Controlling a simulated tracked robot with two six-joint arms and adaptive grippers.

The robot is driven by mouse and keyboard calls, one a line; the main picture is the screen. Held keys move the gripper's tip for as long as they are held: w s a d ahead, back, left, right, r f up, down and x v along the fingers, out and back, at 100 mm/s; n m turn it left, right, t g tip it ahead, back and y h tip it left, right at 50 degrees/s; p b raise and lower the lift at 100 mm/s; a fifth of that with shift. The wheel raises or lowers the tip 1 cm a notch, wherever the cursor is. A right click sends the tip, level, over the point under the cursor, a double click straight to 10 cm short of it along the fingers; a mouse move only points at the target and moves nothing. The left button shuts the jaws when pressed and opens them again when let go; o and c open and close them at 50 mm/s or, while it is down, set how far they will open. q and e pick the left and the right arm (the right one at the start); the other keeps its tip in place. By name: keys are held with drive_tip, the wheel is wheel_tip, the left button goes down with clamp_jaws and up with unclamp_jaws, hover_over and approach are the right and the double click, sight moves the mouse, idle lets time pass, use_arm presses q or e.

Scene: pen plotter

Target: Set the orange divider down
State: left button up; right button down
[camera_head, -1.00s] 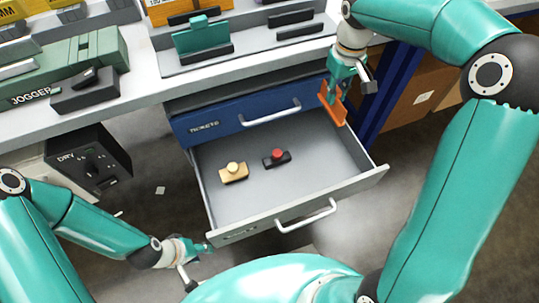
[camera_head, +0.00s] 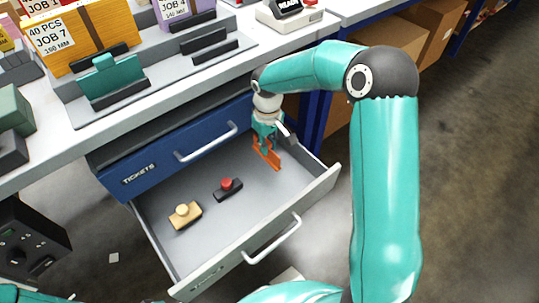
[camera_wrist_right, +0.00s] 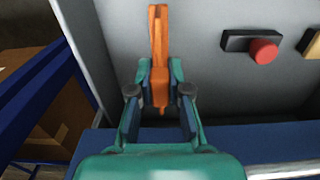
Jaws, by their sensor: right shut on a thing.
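The orange divider (camera_head: 267,154) is held by my right gripper (camera_head: 265,139) inside the open grey drawer (camera_head: 225,246), near its back right corner. The divider (camera_wrist_right: 159,60) also shows in the right wrist view, between the two fingers of my right gripper (camera_wrist_right: 160,92), which is shut on it. Whether the divider touches the drawer floor I cannot tell. My left gripper is not clearly in view; only part of my left arm shows at the bottom left edge of the head view.
The blue closed drawer (camera_head: 170,160) sits above. A teal divider (camera_head: 112,82) stands on the bench. The drawer's front and right floor is clear.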

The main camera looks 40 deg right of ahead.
sight(268, 157)
drive_tip(key=shift+f+b, duration=0.65)
drive_tip(key=shift+f, duration=1.75)
drive_tip(key=shift+f, duration=0.15)
drive_tip(key=c, duration=1.1)
unclamp_jaws()
wheel_tip(268, 157, up, 11)
drive_tip(key=p, duration=0.3)
drive_tip(key=shift+r+p, duration=0.4)
drive_tip(key=shift+r, duration=0.3)
